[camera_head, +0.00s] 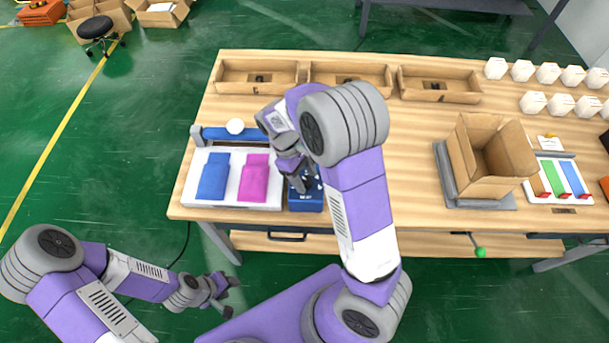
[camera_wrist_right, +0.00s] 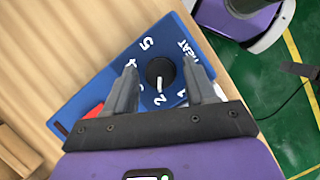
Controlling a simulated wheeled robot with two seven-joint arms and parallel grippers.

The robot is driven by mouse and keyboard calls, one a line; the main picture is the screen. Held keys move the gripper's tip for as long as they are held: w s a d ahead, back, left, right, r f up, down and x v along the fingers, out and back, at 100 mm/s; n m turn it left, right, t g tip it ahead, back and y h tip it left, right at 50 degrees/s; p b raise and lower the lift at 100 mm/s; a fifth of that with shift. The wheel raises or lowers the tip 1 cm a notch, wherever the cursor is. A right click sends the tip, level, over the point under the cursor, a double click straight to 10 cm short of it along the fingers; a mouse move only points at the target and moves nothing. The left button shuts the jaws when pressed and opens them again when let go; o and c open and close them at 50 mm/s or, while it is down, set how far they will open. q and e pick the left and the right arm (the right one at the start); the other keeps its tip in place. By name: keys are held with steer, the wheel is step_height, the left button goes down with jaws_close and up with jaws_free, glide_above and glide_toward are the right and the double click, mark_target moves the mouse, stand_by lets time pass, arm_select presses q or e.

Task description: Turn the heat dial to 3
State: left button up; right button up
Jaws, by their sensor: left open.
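The blue heat box (camera_head: 305,204) sits near the front edge of the table, partly hidden by my right arm. In the right wrist view the blue panel (camera_wrist_right: 80,107) carries a black round dial (camera_wrist_right: 158,71) and white numbers. The dial's white mark points toward the 2; the 3 is hidden, seemingly behind a finger. My right gripper (camera_wrist_right: 160,70) is open, its fingers on either side of the dial with gaps; I cannot tell how deep they reach. It also shows over the box in the head view (camera_head: 296,182). My left gripper (camera_head: 224,294) is open and empty, off the table's front.
A white tray with blue (camera_head: 213,176) and pink (camera_head: 254,178) pads lies left of the box. Cardboard trays (camera_head: 349,76) line the back. An open carton (camera_head: 490,158) stands right; the table middle is clear.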

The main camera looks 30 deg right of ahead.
steer(key=c, duration=0.8)
steer(key=shift+r+m+y+p, duration=0.15)
steer(key=shift+m+y+p, duration=0.25)
steer(key=shift+m+p, duration=0.55)
steer(key=m+y+p, duration=0.1)
steer(key=m, duration=0.1)
steer(key=shift+w+d+m+g, duration=0.1)
steer(key=shift+d+m+g, duration=0.05)
steer(key=shift+m+g, duration=0.2)
steer(key=shift+d+m+y+p, duration=0.1)
steer(key=shift+m+y+p, duration=0.5)
steer(key=shift+m, duration=0.7)
steer(key=shift+m+y+p, duration=0.4)
steer(key=shift+m+p, duration=0.25)
steer(key=shift+m, duration=0.65)
steer(key=o, duration=1)
